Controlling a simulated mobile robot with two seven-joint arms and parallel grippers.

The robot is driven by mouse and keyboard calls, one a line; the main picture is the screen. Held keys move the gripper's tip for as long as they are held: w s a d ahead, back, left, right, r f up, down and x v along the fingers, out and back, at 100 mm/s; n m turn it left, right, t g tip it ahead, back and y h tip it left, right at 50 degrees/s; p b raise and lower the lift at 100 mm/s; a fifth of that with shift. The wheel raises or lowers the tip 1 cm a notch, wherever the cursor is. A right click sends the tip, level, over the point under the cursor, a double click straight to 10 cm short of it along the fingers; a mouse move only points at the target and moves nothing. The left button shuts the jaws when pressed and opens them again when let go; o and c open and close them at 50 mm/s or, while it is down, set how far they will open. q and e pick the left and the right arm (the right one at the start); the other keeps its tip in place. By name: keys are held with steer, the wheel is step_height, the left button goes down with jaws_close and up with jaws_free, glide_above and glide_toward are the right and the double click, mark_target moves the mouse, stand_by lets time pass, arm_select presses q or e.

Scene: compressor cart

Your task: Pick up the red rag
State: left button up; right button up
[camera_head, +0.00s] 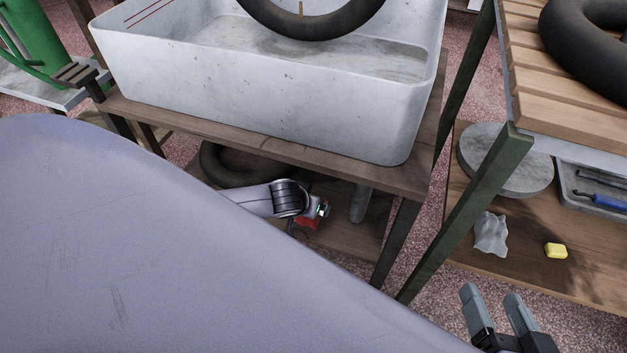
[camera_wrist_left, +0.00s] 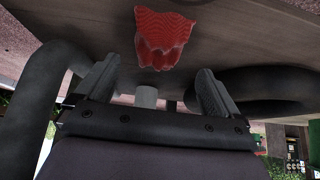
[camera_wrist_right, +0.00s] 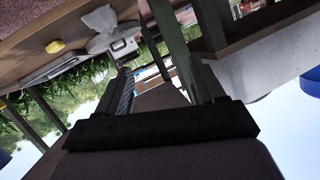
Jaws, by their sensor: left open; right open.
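The red rag (camera_wrist_left: 163,35) lies crumpled on the brown wooden shelf in the left wrist view, ahead of my left gripper (camera_wrist_left: 157,68). The fingers are open, with nothing between them that I can make out, and the rag appears just beyond the tips. In the head view a small red patch of the rag (camera_head: 308,222) shows on the low shelf under the tub, partly hidden by my left wrist and gripper. My right gripper (camera_head: 490,292) is open and empty at the lower right of the head view, well away from the rag.
The upper shelf (camera_head: 260,140) with a grey tub (camera_head: 270,95) hangs over the low shelf. A black tyre or tube (camera_head: 235,170) and a grey cylinder (camera_head: 361,203) lie near the rag. At right, another low shelf holds a grey cloth (camera_head: 490,235) and yellow sponge (camera_head: 556,251).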

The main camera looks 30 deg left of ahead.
arm_select(q)
steer(key=b+x, duration=0.3)
steer(key=x, duration=0.1)
steer(key=shift+w+d, duration=0.1)
steer(key=shift+w+f, duration=0.25)
steer(key=shift+f, duration=0.1)
steer(key=c, duration=1)
arm_select(e)
steer(key=shift+s+d+n+t+h, duration=0.2)
steer(key=shift+d+n+t, duration=0.15)
steer(key=shift+d, duration=0.2)
steer(key=shift+s+d+n+t+h, duration=0.15)
steer(key=shift+d+n+t, duration=0.1)
steer(key=shift+d+t, duration=0.25)
